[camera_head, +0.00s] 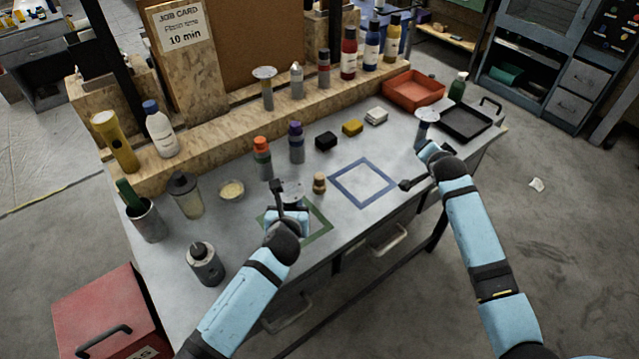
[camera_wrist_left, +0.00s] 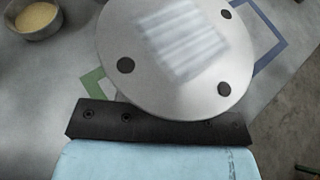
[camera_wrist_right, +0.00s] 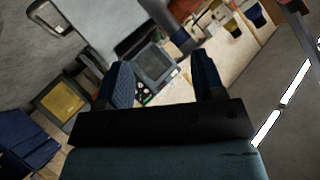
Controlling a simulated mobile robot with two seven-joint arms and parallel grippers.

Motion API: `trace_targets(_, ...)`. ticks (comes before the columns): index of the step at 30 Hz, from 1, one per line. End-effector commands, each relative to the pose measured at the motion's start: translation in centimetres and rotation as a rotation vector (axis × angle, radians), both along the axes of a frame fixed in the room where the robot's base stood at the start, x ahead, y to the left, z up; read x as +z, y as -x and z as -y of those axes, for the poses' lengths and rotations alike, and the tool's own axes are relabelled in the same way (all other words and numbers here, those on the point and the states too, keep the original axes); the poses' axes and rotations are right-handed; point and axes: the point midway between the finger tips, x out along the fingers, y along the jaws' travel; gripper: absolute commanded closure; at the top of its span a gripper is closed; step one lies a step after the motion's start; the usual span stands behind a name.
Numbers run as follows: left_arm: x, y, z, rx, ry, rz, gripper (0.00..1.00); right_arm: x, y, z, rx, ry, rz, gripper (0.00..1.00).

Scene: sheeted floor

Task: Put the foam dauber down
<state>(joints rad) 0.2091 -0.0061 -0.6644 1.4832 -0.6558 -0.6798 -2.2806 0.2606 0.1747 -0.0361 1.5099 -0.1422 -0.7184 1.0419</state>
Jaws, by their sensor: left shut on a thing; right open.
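My left gripper (camera_head: 287,203) is shut on the foam dauber and holds it over the green-outlined square (camera_head: 322,231). In the left wrist view, a broad pale disc with dark dots, which I take to be the dauber's top (camera_wrist_left: 170,50), hides the fingertips. Whether its lower end touches the table cannot be told. My right gripper (camera_head: 412,166) is open and empty near the table's right side; its two spread fingers show in the right wrist view (camera_wrist_right: 163,82).
A blue-outlined square (camera_head: 338,178) and a small tan-topped piece (camera_head: 320,183) lie right of the left gripper. A shallow bowl (camera_head: 231,190), jar (camera_head: 186,196) and dark-topped bottle (camera_head: 205,263) stand left. A disc-topped tool (camera_head: 427,116) stands near the black tray (camera_head: 488,127).

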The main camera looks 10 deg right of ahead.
Motion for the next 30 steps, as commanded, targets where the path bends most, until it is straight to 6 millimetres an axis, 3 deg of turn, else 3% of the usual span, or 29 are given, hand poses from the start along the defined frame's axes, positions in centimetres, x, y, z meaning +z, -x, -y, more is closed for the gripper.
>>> trace_targets(1,0.0,0.0,0.0,0.0,0.0,0.0,0.97,1.2,-2.0,-0.5,-0.04,-0.066,-0.015,0.37)
trace_targets(3,0.0,0.0,0.0,0.0,0.0,0.0,0.97,1.7,-4.1,-2.3,-0.095,-0.175,-0.08,0.37)
trace_targets(5,0.0,0.0,0.0,-0.001,0.0,0.0,0.97,1.7,-5.4,-5.2,-0.136,-0.272,-0.17,0.37)
trace_targets(6,0.0,0.0,0.0,-0.001,0.0,0.0,0.97,1.6,-6.0,-7.7,-0.159,-0.332,-0.245,0.37)
trace_targets(12,0.0,0.0,0.0,0.0,0.0,0.0,0.97,2.3,-5.6,-19.7,-0.247,-0.482,-0.628,0.37)
trace_targets(16,0.0,0.0,0.0,0.0,0.0,0.0,0.97,3.9,-4.1,-25.1,-0.302,-0.487,-0.82,0.37)
trace_targets(19,0.0,0.0,0.0,0.0,0.0,0.0,0.97,5.0,-3.0,-27.6,-0.337,-0.47,-0.918,0.37)
trace_targets(23,0.0,0.0,0.0,0.0,0.0,0.0,0.97,5.6,-2.2,-29.2,-0.366,-0.451,-0.984,0.37)
trace_targets(30,0.0,0.0,0.0,-0.001,0.0,0.0,0.97,2.2,-1.8,-29.4,-0.375,-0.443,-1.002,0.37)
